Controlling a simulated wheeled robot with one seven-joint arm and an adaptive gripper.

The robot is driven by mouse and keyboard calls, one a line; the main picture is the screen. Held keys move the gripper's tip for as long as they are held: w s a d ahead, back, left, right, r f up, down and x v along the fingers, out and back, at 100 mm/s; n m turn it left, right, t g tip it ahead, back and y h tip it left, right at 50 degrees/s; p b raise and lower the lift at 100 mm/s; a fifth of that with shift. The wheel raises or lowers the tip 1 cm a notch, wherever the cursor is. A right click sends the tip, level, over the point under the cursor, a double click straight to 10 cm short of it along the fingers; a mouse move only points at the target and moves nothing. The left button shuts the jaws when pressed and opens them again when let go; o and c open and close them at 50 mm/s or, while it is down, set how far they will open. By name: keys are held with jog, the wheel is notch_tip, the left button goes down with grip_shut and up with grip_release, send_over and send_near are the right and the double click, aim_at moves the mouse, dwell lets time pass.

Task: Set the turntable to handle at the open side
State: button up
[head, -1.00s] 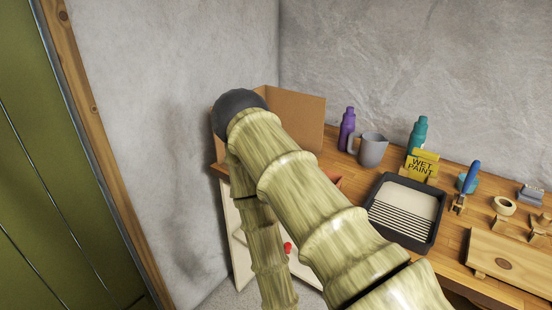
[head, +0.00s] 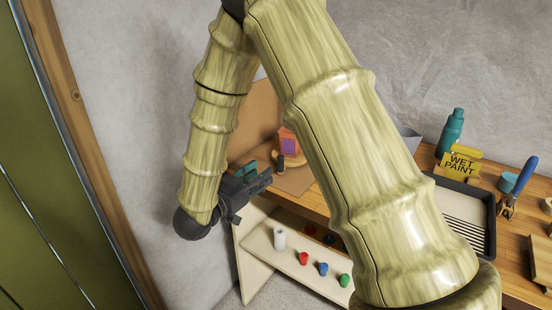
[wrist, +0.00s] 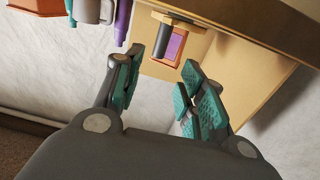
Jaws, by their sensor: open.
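The turntable (head: 291,160) is a small round wooden disc on the workbench at the left end, in front of brown cardboard panels (head: 262,115). On it stand an orange block with a purple face (head: 288,140) and a dark upright handle (head: 281,161). In the wrist view, which looks upside down, the turntable (wrist: 176,19) is at the top, with the dark handle (wrist: 162,42) beside the purple face (wrist: 176,46). My gripper (head: 262,176) is open and empty, left of the turntable and apart from it. Its teal-padded fingers (wrist: 158,84) point toward the handle.
A sloping pale board below the bench edge carries a white cylinder (head: 279,238) and red, blue and green pegs (head: 323,269). A teal bottle (head: 451,133), yellow wet paint sign (head: 460,163) and paint tray (head: 480,246) stand right. My arm hides the bench middle.

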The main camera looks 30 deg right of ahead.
aim_at(281, 156)
jog(key=p+x, duration=0.1)
jog(key=x, duration=0.9)
jog(key=shift+d+r, duration=0.15)
jog(key=shift+d, duration=0.3)
jog(key=shift+c, duration=0.5)
grip_shut()
